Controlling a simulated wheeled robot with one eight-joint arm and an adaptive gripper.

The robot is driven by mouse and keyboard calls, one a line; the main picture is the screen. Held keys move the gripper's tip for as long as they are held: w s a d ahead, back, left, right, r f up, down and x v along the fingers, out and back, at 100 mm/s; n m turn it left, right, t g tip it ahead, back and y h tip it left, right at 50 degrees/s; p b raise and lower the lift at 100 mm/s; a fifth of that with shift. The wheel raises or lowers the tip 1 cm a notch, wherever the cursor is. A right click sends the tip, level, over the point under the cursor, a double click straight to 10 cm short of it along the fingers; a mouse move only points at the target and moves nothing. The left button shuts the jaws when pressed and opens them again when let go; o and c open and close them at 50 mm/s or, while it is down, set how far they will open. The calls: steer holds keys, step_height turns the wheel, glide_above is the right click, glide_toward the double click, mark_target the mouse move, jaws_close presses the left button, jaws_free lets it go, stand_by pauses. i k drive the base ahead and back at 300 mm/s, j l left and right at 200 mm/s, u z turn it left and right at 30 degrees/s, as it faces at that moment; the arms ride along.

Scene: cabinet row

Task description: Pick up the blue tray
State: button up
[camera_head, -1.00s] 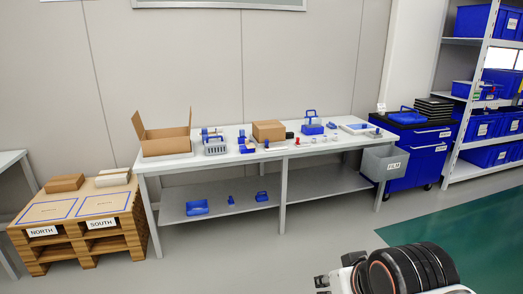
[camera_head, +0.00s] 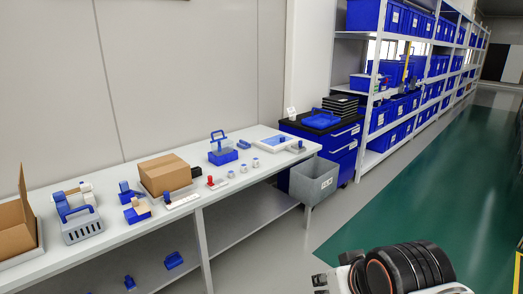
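A blue tray-like piece with a raised handle (camera_head: 321,118) lies on the black top of the blue drawer cabinet (camera_head: 335,148), beyond the right end of the workbench. I cannot tell for certain that it is the tray named. A shallow white-rimmed tray with a pale blue inside (camera_head: 262,144) lies at the bench's right end. My gripper (camera_head: 320,283) shows only in part at the bottom edge, beside my dark ringed arm joint. It is far from both pieces and touches nothing visible. Whether it is open or shut is unclear.
The workbench (camera_head: 110,247) holds cardboard boxes, a grey basket and several blue fixtures. A grey bin (camera_head: 314,182) hangs at its right end, in front of the cabinet. Blue-bin shelving (camera_head: 366,100) lines the right. The green floor (camera_head: 420,190) is clear.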

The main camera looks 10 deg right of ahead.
mark_target(322, 117)
steer(key=i+l+z, duration=0.2)
steer(key=i+z, duration=0.25)
steer(key=i+l+z, duration=0.1)
steer(key=i+z, duration=0.35)
steer(key=i+j+z, duration=0.1)
steer(key=i+z, duration=0.4)
steer(key=i+u, duration=0.2)
steer(key=i, duration=0.45)
steer(key=i+u, duration=0.2)
steer(key=i, duration=0.45)
steer(key=i+l+u, duration=0.2)
steer(key=i, duration=0.4)
